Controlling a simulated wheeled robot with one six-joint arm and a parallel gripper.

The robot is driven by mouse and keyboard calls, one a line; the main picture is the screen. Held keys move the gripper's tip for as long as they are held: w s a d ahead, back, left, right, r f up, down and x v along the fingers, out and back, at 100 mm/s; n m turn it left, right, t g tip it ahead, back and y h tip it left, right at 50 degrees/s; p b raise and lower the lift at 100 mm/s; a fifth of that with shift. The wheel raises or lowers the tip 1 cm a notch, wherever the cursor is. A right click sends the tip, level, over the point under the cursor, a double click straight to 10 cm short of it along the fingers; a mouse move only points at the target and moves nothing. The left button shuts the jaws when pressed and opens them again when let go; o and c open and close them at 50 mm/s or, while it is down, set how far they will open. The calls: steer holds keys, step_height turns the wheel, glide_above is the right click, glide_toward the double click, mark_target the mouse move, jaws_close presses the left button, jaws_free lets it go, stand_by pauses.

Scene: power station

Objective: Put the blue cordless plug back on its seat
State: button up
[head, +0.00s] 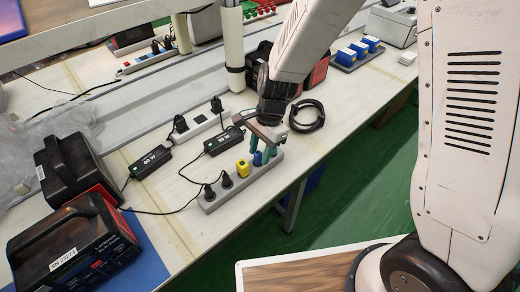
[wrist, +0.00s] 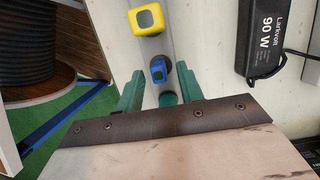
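The blue cordless plug (head: 257,158) is at the grey power strip (head: 222,194), just right of a yellow plug (head: 242,168). In the wrist view the blue plug (wrist: 158,71) stands over the strip below the yellow plug (wrist: 146,20). I cannot tell whether it is seated. My gripper (head: 263,150) has green fingers pointing down at the strip. In the wrist view my gripper (wrist: 160,78) is open, with one finger on each side of the blue plug and gaps visible. A round green thing (wrist: 168,98) shows nearer the palm; its kind is unclear.
Black plugs (head: 227,180) with cables fill the strip's left end. A coiled black cable (head: 307,116) lies right. Black-red cases (head: 74,243) stand left. The bench's front edge is close.

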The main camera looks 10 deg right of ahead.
steer(key=v, duration=0.8)
steer(key=s+d+r+n+t+h, duration=0.2)
steer(key=s+d+r+n, duration=0.9)
steer(key=s+d+r, duration=0.6)
steer(key=s+d+t, duration=0.1)
steer(key=s, duration=0.3)
steer(key=shift+d+r, duration=0.2)
steer(key=shift+r, duration=0.1)
steer(key=shift+a, duration=0.15)
